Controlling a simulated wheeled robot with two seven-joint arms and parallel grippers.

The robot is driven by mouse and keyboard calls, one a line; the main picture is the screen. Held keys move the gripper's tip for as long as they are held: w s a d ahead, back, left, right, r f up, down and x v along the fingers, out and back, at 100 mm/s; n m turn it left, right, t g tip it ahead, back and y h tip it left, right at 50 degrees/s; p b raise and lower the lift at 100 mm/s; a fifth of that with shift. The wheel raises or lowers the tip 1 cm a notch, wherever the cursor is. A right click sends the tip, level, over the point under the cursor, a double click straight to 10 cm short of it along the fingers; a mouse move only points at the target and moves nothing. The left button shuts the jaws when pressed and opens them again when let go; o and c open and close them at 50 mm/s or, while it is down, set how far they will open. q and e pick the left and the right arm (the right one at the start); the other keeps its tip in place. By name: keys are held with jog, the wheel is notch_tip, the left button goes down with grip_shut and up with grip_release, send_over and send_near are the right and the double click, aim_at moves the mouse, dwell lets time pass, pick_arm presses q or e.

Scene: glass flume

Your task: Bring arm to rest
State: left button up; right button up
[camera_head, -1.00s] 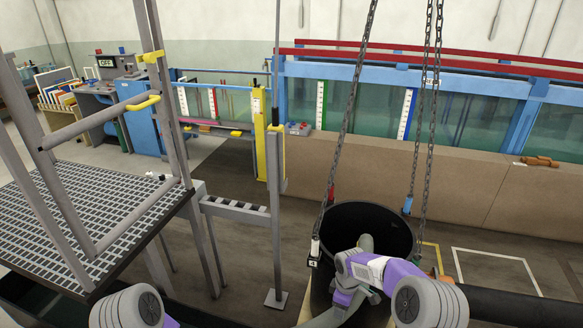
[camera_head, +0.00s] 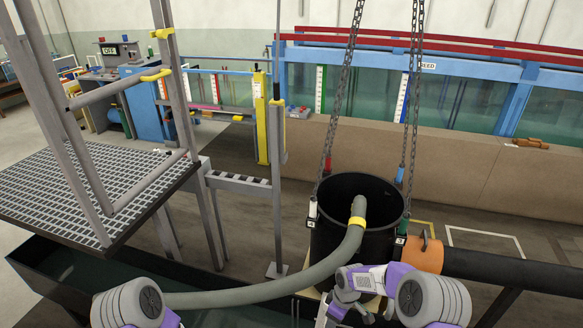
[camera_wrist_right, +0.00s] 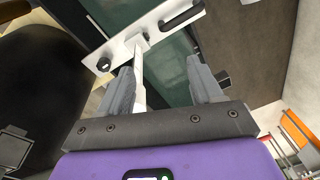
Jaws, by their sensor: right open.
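My right arm (camera_head: 378,278), purple and white, is folded low in front of a black bucket (camera_head: 338,243) in the head view. In the right wrist view my right gripper (camera_wrist_right: 166,78) has its two grey fingers spread apart.
The bucket hangs on chains (camera_head: 343,90). A grey-green hose (camera_head: 270,290) with a yellow band (camera_head: 357,221) bends into it. A black pipe (camera_head: 500,268) with an orange collar (camera_head: 423,255) lies right. A grated platform (camera_head: 90,190) with rails stands left.

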jog(key=s+a+f+m+y+b, duration=0.1)
jog(key=s+f+m+b, duration=0.5)
jog(key=s+f, duration=0.6)
jog(key=s+a+f+m+y+b, duration=0.1)
jog(key=s+a+f+m+b, duration=0.2)
jog(key=s+f+m+b, duration=0.4)
jog(key=s+f+b, duration=0.4)
jog(key=s+f, duration=0.2)
jog(key=shift+s+f+m+t+y, duration=0.15)
jog(key=shift+f+m+t+y, duration=0.15)
jog(key=shift+f+t+y, duration=0.1)
jog(key=shift+b, duration=0.3)
